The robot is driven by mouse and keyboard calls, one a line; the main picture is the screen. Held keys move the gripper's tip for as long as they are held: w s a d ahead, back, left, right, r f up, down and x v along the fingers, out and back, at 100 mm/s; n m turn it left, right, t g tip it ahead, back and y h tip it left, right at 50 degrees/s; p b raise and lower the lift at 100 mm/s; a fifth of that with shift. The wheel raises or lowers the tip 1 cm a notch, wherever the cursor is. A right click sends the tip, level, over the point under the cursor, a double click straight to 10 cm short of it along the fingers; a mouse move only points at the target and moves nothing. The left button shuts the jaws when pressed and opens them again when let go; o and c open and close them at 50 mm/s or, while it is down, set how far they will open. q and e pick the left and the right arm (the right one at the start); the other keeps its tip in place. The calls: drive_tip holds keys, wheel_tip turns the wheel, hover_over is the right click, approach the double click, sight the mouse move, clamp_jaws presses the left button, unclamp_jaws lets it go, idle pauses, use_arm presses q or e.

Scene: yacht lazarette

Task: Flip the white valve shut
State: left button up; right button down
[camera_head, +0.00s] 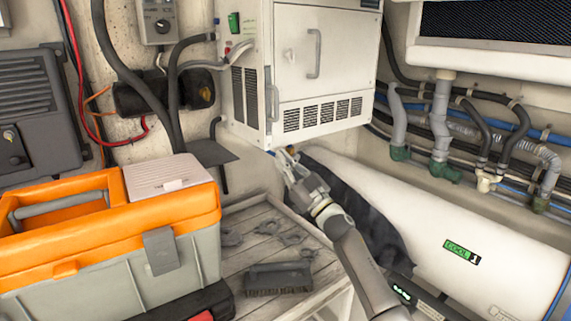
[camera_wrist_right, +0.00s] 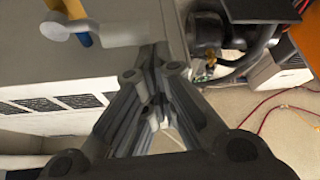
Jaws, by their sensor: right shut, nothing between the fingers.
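In the right wrist view, a pale grey-white lever (camera_wrist_right: 118,33) with a rounded end lies across a yellow and blue part at the underside of the white cabinet. I take it to be the white valve; its body is mostly cut off by the top edge. In the head view my gripper hides most of this spot. My right gripper (camera_head: 283,161) is just below the cabinet's lower edge; in the wrist view its fingers (camera_wrist_right: 155,72) are together and empty, close to the lever's right end. I cannot tell whether they touch it. My left gripper is not in view.
The white cabinet (camera_head: 335,60) hangs above my right gripper. A white cylinder (camera_head: 420,205) marked COOL 1 lies to the right. Pipes run along the right wall.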

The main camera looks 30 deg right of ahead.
drive_tip(key=shift+f+n+g+y+b, duration=0.15)
drive_tip(key=shift+f+n+y+b, duration=0.15)
drive_tip(key=shift+n, duration=0.25)
drive_tip(key=shift+f+n+g+y+b, duration=0.15)
drive_tip(key=shift+n+y+b, duration=0.15)
drive_tip(key=shift+n, duration=0.25)
drive_tip(key=d+f+n+g+y+b, duration=0.1)
drive_tip(key=d+f+n+g+b, duration=0.1)
drive_tip(key=n, duration=0.8)
drive_tip(key=d+f+n+g+y+b, duration=0.2)
drive_tip(key=d+f+n+g+b, duration=0.1)
drive_tip(key=f+n+g, duration=0.4)
drive_tip(key=shift+w+d+f+n+b, duration=0.2)
drive_tip(key=shift+d+f+n+b, duration=0.2)
drive_tip(key=shift+n, duration=1.2)
drive_tip(key=shift+d+r, duration=0.1)
